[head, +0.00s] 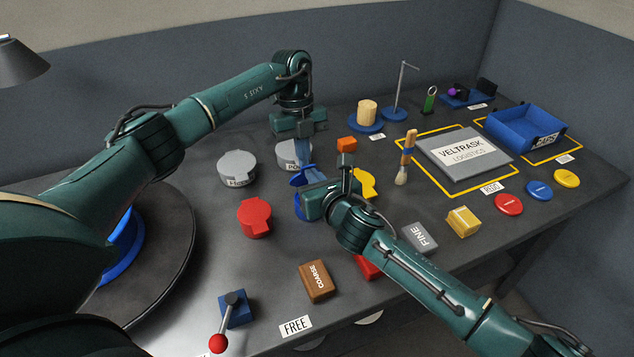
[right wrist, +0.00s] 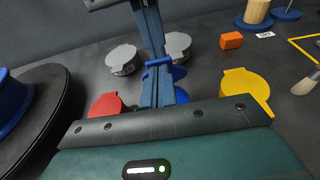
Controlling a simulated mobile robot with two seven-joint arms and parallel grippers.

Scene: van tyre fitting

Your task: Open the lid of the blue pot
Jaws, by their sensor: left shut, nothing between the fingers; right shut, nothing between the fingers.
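The blue pot (head: 299,208) stands mid-table, mostly hidden behind my right gripper; in the right wrist view its blue edge (right wrist: 180,76) shows behind the fingers. I cannot tell for sure how its lid sits. My left gripper (head: 306,160) points down from above, shut and empty, its blue fingers just over the pot; they also show in the right wrist view (right wrist: 155,50). My right gripper (head: 308,179) is shut and empty, close against the pot from the near right side. Whether either gripper touches the lid is hidden.
A red pot (head: 255,218) is at the left, two grey pots (head: 237,168) (head: 292,154) behind, and a yellow pot (head: 364,184) close at the right. An orange block (head: 347,144) lies behind. A brush (head: 405,160) and grey plate (head: 463,152) are further right.

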